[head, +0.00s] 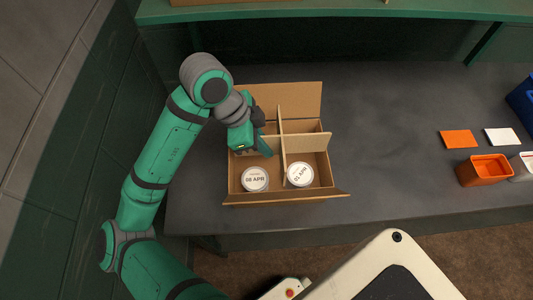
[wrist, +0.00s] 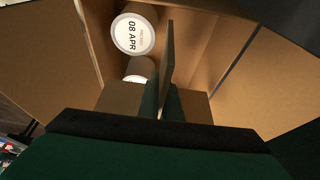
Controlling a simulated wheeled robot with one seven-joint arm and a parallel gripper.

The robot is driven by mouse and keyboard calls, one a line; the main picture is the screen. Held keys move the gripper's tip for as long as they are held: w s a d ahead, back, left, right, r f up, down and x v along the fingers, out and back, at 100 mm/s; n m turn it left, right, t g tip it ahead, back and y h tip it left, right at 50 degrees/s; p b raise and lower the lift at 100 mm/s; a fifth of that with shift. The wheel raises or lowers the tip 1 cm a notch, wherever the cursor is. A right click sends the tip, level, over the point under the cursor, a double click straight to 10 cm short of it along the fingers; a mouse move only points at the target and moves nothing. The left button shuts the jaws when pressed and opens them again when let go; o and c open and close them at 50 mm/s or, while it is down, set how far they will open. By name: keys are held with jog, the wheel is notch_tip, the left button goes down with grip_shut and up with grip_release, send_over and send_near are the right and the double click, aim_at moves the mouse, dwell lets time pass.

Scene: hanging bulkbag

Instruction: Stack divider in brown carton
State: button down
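The open brown carton (head: 237,180) stands on the grey bench in the head view. A cardboard divider (head: 309,143) of two crossed panels is upright at the carton's opening. Whether it rests on the carton's floor cannot be told. My gripper (head: 264,146) is at the divider's left panel. In the wrist view, the fingers (wrist: 161,103) are close on both sides of a thin divider panel (wrist: 168,50). Two white-lidded tubs, a left one (head: 255,179) and a right one (head: 300,175), stand in the front compartments. In the wrist view, one tub lid (wrist: 133,33) reads 08 APR.
An orange bin (head: 484,170), an orange card (head: 458,139) and a white card (head: 502,136) are on the right of the bench. A blue bin (head: 522,100) is at the right edge. A green shelf (head: 350,14) spans the back.

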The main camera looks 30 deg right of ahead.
aim_at(260, 154)
jog(key=shift+a+f, duration=0.15)
jog(key=shift+f, duration=2.15)
jog(key=shift+f, duration=0.55)
jog(key=c, duration=2)
grip_release()
jog(key=v, duration=1.3)
jog(key=shift+s+d+r, duration=0.2)
